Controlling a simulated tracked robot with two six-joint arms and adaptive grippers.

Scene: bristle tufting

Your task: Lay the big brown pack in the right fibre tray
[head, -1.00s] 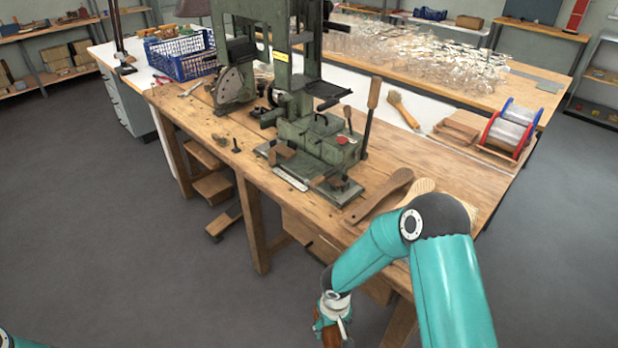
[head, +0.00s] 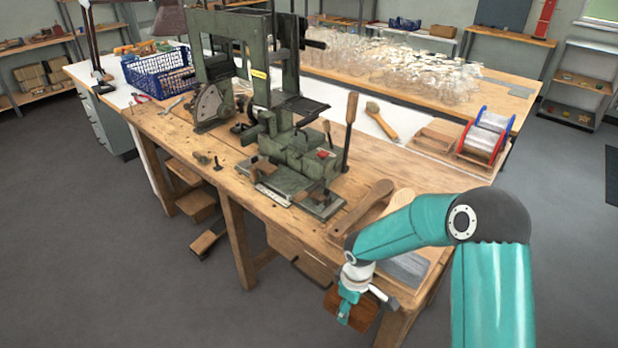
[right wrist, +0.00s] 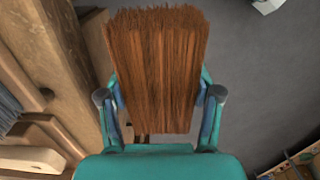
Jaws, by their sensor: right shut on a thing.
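My right gripper (head: 348,302) is shut on the big brown pack (head: 366,312), beside and below the near right edge of the workbench (head: 228,172). In the right wrist view the pack (right wrist: 155,65) is a thick block of reddish-brown bristles, upright between the two fingers of the gripper (right wrist: 160,97). A grey patch, perhaps fibre (head: 407,268), lies at the bench's near right corner, partly hidden by my right arm. I cannot clearly make out the right fibre tray. My left gripper is not in view.
A green machine (head: 300,150) stands mid-bench. Wooden brush bodies (head: 362,205) lie to its right. A long-handled brush (head: 382,120), wire spools (head: 487,135) and a blue crate (head: 160,75) are farther back. The floor (head: 130,260) in front of the bench is clear.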

